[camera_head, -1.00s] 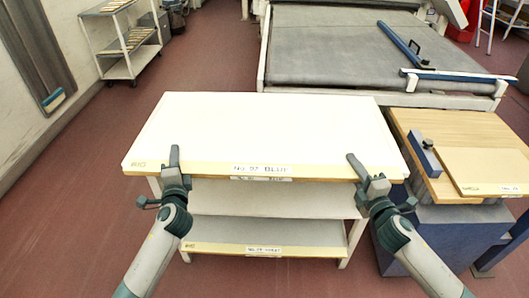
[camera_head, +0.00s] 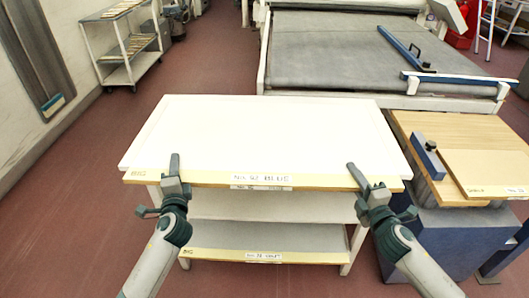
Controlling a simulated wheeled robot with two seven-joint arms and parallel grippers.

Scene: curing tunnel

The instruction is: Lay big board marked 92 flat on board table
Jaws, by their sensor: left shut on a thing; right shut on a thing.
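The big board (camera_head: 265,130) is a wide white panel. A yellow strip along its front edge carries a BIG mark and a label (camera_head: 261,178) that reads like No. 92 BLUE. It lies level, or nearly so, over the top of a white shelf unit; whether it rests fully there I cannot tell. My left gripper (camera_head: 174,176) is shut on the board's front edge near its left end. My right gripper (camera_head: 362,183) is shut on the same edge near its right end. A second label (camera_head: 261,188) shows just below the edge. The board hides what lies underneath.
The shelf unit has a middle shelf (camera_head: 270,205) and a lower board (camera_head: 262,238) with its own yellow label strip. Right stands a wooden-topped table (camera_head: 412,125) with a smaller board (camera_head: 490,165) and a blue block (camera_head: 428,155). Behind is a large grey bed (camera_head: 340,55). A cart (camera_head: 125,45) stands back left.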

